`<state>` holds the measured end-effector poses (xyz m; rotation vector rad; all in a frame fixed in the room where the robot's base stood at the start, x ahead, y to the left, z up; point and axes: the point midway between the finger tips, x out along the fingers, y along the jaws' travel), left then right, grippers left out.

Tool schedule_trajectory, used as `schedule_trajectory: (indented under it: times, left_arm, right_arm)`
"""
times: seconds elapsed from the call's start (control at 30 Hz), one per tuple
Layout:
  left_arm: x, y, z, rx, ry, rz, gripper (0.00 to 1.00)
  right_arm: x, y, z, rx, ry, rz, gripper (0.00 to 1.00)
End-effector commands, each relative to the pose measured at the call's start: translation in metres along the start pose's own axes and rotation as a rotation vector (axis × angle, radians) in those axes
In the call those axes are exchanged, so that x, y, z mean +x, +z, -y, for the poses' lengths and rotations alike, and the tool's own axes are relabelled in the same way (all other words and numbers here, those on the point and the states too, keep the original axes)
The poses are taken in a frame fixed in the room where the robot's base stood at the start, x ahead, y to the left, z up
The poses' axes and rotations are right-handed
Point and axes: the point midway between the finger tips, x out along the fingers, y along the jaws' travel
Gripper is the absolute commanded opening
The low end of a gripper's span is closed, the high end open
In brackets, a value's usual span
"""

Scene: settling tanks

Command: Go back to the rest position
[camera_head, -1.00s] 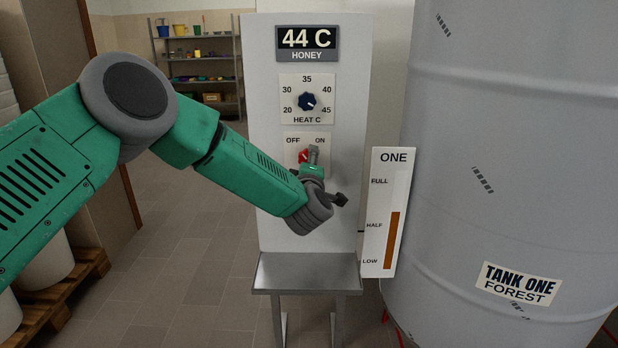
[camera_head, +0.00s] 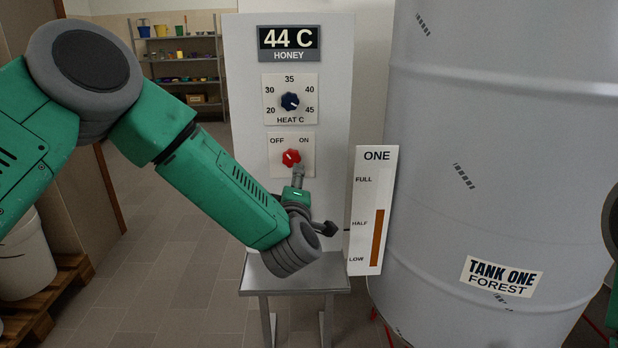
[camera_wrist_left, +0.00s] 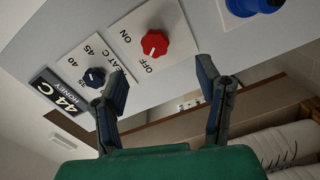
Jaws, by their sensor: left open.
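My left gripper (camera_head: 299,174) is in front of the control panel (camera_head: 338,100), just below the red OFF/ON knob (camera_head: 291,158). In the left wrist view its two fingers (camera_wrist_left: 163,85) are spread apart with nothing between them. The red knob (camera_wrist_left: 155,43) shows beyond the fingertips, clear of both. The display (camera_head: 288,41) reads 44 C, HONEY. My right gripper is not in view.
The grey tank one (camera_head: 470,130) fills the right side, with a level gauge (camera_head: 363,220) beside it showing amber to just above HALF. A metal shelf (camera_head: 292,283) juts out below the panel. White buckets (camera_head: 25,262) stand on a pallet at left. Open floor lies between.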

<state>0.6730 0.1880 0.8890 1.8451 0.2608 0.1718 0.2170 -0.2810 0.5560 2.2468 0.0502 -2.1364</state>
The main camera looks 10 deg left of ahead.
Motion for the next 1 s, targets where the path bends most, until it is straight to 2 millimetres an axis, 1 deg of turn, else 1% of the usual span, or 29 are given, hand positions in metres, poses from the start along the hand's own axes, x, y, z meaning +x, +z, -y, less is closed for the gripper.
schedule_trajectory:
  times: [0.07, 0.13, 0.17, 0.2, 0.27, 0.3, 0.37, 0.4, 0.43, 0.47, 0.5, 0.57, 0.6, 0.67, 0.7, 0.8, 0.9, 1.0]
  left_arm:
    - [-0.009, 0.008, 0.02, 0.061, -0.03, 0.05, 0.59]
    - [-0.024, 0.018, 0.05, 0.155, -0.075, 0.127, 0.59]
    - [-0.032, 0.022, 0.066, 0.206, -0.099, 0.17, 0.59]
    - [-0.046, 0.026, 0.089, 0.279, -0.135, 0.232, 0.59]
    - [-0.071, 0.032, 0.128, 0.397, -0.194, 0.337, 0.59]
    - [-0.09, 0.032, 0.152, 0.475, -0.232, 0.408, 0.59]
    - [-0.12, 0.03, 0.188, 0.587, -0.29, 0.516, 0.59]
    - [-0.141, 0.026, 0.21, 0.658, -0.328, 0.587, 0.59]
    - [-0.157, 0.023, 0.226, 0.709, -0.358, 0.642, 0.59]
    - [-0.174, 0.017, 0.242, 0.759, -0.386, 0.696, 0.59]
    - [-0.197, 0.009, 0.261, 0.824, -0.425, 0.769, 0.59]
    - [-0.233, -0.005, 0.286, 0.916, -0.481, 0.882, 0.59]
    - [-0.257, -0.017, 0.301, 0.973, -0.519, 0.957, 0.59]
    - [-0.292, -0.036, 0.319, 1.048, -0.573, 1.066, 0.59]
    - [-0.314, -0.049, 0.329, 1.092, -0.606, 1.135, 0.59]
    - [-0.36, -0.079, 0.343, 1.177, -0.675, 1.283, 0.59]
    - [-0.391, -0.1, 0.35, 1.227, -0.723, 1.389, 0.59]
    - [-0.408, -0.113, 0.352, 1.252, -0.747, 1.447, 0.59]
  right_arm:
    - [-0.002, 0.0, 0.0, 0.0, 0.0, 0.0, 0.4]
    - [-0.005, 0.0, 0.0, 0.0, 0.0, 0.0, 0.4]
    - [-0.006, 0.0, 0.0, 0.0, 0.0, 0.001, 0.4]
    - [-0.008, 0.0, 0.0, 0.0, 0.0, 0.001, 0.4]
    - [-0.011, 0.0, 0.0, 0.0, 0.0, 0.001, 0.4]
    - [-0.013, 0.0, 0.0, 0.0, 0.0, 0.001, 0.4]
    - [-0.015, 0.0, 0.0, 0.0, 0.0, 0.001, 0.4]
    - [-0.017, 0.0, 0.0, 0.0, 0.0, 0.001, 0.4]
    - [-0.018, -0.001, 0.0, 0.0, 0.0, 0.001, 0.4]
    - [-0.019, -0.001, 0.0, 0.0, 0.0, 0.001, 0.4]
    - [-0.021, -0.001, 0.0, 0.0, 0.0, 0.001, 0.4]
    - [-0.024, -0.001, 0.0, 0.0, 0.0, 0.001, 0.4]
    - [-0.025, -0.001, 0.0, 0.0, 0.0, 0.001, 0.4]
    - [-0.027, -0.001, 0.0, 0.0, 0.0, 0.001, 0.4]
    - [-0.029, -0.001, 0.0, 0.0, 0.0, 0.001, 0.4]
    - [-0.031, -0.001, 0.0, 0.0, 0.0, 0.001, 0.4]
    - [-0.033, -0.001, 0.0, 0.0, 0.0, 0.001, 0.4]
    - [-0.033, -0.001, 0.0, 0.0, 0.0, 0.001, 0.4]
